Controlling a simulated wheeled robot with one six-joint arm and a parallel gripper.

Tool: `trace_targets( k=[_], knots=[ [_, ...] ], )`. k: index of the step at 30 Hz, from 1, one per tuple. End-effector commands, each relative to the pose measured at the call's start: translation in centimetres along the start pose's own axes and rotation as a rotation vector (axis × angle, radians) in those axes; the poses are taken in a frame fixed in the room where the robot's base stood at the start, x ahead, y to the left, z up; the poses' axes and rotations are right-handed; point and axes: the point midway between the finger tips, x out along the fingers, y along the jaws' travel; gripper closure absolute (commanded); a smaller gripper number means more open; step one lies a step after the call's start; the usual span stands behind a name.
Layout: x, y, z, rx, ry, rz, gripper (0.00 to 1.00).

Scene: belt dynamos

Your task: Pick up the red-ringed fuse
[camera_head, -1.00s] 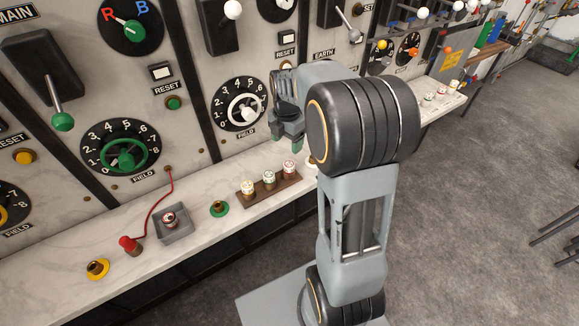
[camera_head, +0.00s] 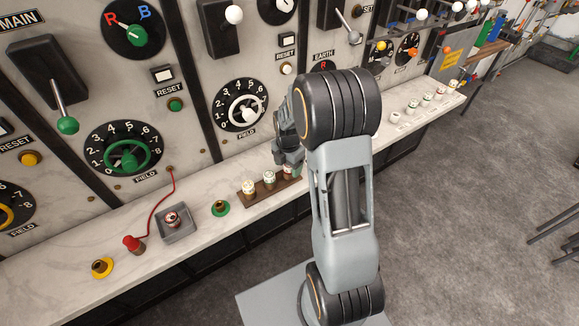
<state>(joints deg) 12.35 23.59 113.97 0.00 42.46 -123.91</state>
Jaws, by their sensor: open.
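A dark wooden rack (camera_head: 262,199) on the marble ledge holds three white-capped fuses in a row. The rack's right fuse (camera_head: 288,171) shows reddish marks and is partly hidden by my gripper. The middle fuse (camera_head: 268,178) and left fuse (camera_head: 248,187) stand upright in clear view; their ring colours are hard to tell. Another white-capped fuse with red on it (camera_head: 171,218) sits in a small grey tray (camera_head: 178,236). My gripper (camera_head: 290,160) is open, pointing down right at the rack's right fuse. I cannot tell whether the fingers are around it or just above.
The upright panel with dials and levers rises close behind the ledge. A red plug (camera_head: 133,244) with a cable, a yellow socket (camera_head: 102,267) and a green socket (camera_head: 220,208) are left of the rack. Several more fuses (camera_head: 412,108) stand on the ledge at right.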

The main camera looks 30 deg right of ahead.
Motion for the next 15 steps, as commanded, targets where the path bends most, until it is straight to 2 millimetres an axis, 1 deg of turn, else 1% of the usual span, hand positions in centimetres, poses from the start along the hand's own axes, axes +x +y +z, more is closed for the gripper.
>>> trace_targets(
  k=[7,8,15],
  knots=[
    [0.14,0.0,-0.01,0.0,0.0,0.0,0.31],
    [0.13,0.0,-0.01,0.0,0.0,0.0,0.33],
    [0.11,0.01,-0.01,0.0,0.0,0.0,0.56]
  ],
)
